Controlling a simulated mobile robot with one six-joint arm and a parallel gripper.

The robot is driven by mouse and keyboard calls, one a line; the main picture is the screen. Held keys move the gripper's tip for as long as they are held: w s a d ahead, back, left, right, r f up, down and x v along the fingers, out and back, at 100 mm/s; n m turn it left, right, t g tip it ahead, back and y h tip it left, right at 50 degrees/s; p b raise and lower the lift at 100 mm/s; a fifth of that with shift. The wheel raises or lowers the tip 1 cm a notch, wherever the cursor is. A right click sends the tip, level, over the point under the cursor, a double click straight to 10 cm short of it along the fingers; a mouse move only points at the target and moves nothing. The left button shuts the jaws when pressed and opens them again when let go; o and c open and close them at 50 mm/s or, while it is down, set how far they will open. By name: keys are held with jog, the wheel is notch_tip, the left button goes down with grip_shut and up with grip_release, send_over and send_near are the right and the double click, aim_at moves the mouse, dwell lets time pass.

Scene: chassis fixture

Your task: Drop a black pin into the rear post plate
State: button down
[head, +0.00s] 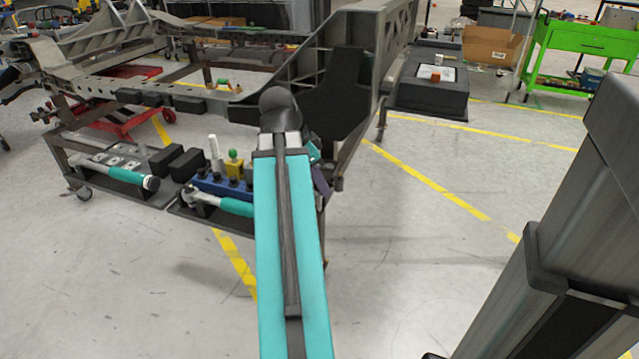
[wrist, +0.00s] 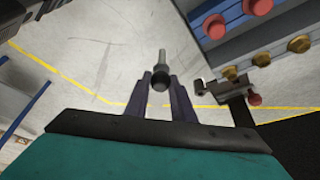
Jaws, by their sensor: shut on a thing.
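My gripper (wrist: 161,82) is shut on a black pin (wrist: 160,70). The pin has a dark round head between the fingertips and a lighter grey shank pointing away, with open floor behind it in the wrist view. In the head view my gripper (head: 320,180) shows only in part beside the grey chassis post (head: 372,50), behind my teal arm, and the pin is hidden there. I cannot pick out the rear post plate for certain. A dark plate-like panel (head: 340,95) stands by the post.
A blue rack (head: 222,188) with a white and a yellow-green piece stands left of my arm, near teal-handled tools (head: 236,206). In the wrist view, red knobs (wrist: 215,27) and brass knobs (wrist: 262,58) line a rail close on the right.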

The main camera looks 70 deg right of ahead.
jog(key=shift+r, duration=0.15)
jog(key=shift+r+p, duration=3.9)
jog(key=shift+p, duration=0.05)
jog(key=w+a+n+t, duration=0.2)
jog(key=w+a+n, duration=0.6)
jog(key=w, duration=0.6)
jog(key=w+a+n+t, duration=0.3)
jog(key=w+a+n, duration=0.2)
jog(key=w+a, duration=0.75)
jog(key=w+a+r+n+t+y, duration=0.1)
jog(key=w+a+n, duration=0.5)
jog(key=a, duration=0.8)
jog(key=w+a+r+n+t+y, duration=0.1)
jog(key=w+a+n, duration=0.6)
jog(key=a, duration=0.8)
jog(key=w+r+y, duration=0.1)
jog(key=w, duration=0.2)
jog(key=shift+w+a+t, duration=0.2)
jog(key=shift+t, duration=0.1)
